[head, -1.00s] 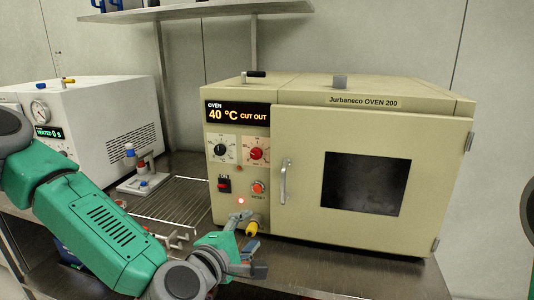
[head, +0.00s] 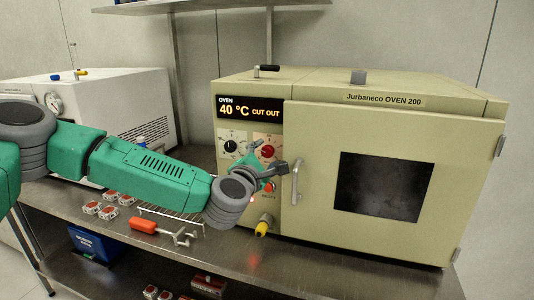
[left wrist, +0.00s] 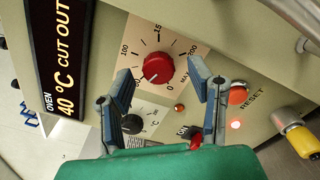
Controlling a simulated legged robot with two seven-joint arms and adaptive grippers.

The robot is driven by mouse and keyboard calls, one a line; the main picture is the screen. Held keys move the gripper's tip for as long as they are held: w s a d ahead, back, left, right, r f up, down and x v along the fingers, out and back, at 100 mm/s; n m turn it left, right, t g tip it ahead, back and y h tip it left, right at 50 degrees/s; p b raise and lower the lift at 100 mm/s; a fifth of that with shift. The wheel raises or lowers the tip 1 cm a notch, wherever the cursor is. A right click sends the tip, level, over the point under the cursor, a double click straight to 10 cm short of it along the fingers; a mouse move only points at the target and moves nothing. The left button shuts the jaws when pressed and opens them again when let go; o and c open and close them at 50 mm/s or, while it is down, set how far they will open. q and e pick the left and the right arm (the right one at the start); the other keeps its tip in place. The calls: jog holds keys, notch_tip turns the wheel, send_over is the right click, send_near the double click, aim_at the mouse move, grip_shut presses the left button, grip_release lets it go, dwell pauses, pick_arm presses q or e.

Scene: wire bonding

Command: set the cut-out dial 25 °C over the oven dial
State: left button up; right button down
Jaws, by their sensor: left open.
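The oven (head: 318,205) shows "40 °C CUT OUT" on its display (head: 248,108). Its panel has a black dial (head: 231,147) on the left and a red dial (head: 267,151) on the right. In the left wrist view the red dial (left wrist: 158,68) has a scale marked up to 200 and MAX, and the black dial (left wrist: 132,123) is partly behind a finger. My left gripper (head: 268,164) is open and empty in front of the red dial. In the wrist view its fingers (left wrist: 160,74) stand either side of that dial, apparently apart from it. My right gripper is out of view.
The door handle (head: 295,182) stands out just right of my gripper. A red reset button (left wrist: 238,95) and a yellow-tipped fitting (head: 263,227) are close below. An orange-handled tool (head: 145,226) lies on the bench, whose front right (head: 330,268) is clear.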

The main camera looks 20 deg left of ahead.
pick_arm(q)
jog(key=shift+w, duration=0.8)
grip_shut()
